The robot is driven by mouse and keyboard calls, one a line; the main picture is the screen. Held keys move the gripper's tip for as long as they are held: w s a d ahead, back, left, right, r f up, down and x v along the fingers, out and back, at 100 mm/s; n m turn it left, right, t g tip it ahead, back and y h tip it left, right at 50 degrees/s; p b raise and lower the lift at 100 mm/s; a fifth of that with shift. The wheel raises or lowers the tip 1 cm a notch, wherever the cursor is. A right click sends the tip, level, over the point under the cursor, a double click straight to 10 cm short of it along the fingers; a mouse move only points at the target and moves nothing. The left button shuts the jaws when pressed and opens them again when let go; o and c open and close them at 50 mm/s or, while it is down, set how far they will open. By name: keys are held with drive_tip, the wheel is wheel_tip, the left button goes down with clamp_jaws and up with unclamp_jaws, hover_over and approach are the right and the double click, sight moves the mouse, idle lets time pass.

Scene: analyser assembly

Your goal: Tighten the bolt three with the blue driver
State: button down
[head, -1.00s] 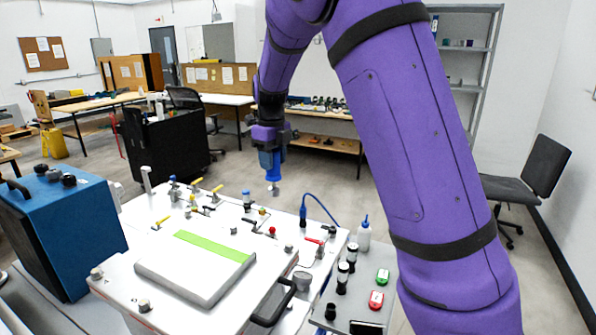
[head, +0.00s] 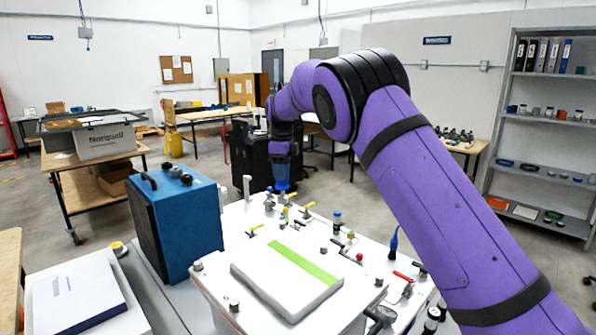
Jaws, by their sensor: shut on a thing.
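My gripper (head: 283,147) is shut on the blue driver (head: 281,172), which hangs upright with its tip down. The driver is over the back edge of the white panel (head: 232,258), close to fittings and yellow-handled valves (head: 308,206). The driver's lower end overlaps these fittings in the picture, so I cannot tell whether it touches anything. I cannot make out which fitting is bolt three; the bolt heads there are too small or hidden behind the driver.
A white block with a green stripe (head: 300,262) lies on the panel. A blue box (head: 176,222) stands left of it. A black cabinet (head: 250,160) stands behind.

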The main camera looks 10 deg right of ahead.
sight(282, 196)
drive_tip(key=shift+a+f, duration=0.15)
drive_tip(key=shift+f, duration=2.65)
drive_tip(key=shift+f, duration=1.3)
